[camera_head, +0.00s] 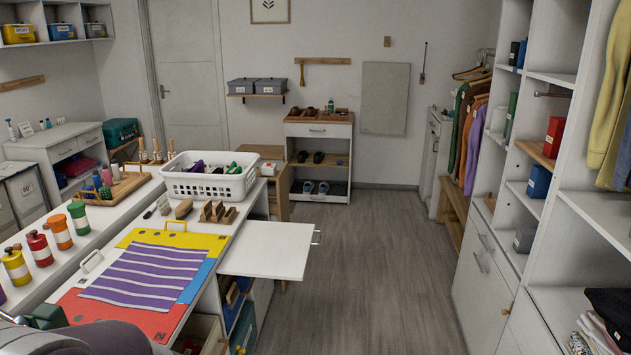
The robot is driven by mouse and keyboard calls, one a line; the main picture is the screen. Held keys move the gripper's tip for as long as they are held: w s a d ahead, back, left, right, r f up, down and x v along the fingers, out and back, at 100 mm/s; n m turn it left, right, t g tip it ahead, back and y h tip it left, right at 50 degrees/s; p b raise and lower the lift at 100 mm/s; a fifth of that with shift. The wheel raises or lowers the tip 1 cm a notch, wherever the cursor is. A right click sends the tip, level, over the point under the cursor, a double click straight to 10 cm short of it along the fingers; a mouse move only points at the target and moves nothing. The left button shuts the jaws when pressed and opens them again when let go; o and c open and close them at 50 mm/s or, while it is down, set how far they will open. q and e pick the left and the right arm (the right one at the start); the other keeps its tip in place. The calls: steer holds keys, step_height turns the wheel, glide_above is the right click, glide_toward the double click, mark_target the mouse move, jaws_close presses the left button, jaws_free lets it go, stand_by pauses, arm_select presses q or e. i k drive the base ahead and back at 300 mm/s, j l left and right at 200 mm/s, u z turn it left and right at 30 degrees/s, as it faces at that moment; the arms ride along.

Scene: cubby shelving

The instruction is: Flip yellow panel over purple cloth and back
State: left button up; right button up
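A folding board lies flat on the white counter at the left. Its yellow panel (207,242) is at the far end, with a small yellow handle (176,223) standing at its far edge. A purple cloth (146,277) with pale stripes lies flat on the board; its far edge rests over part of the yellow panel. A blue panel (200,281) shows along the cloth's right side and a red panel (125,318) at the near end. A pale handle (92,262) stands at the left edge. Neither gripper is visible; a grey rounded part at the bottom left looks like mine.
A white basket (207,181) and brushes (184,208) stand beyond the board. Red, orange and green bottles (59,231) line the left. A white flat panel (268,249) juts out right of the counter. The floor (355,260) is clear; shelving stands at right.

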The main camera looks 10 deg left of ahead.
mark_target(216, 243)
steer(key=i+u, duration=0.15)
steer(key=i, duration=0.35)
steer(key=i+l+u, duration=0.15)
steer(key=i, duration=0.3)
steer(key=i+l+u, duration=0.15)
steer(key=i, duration=0.35)
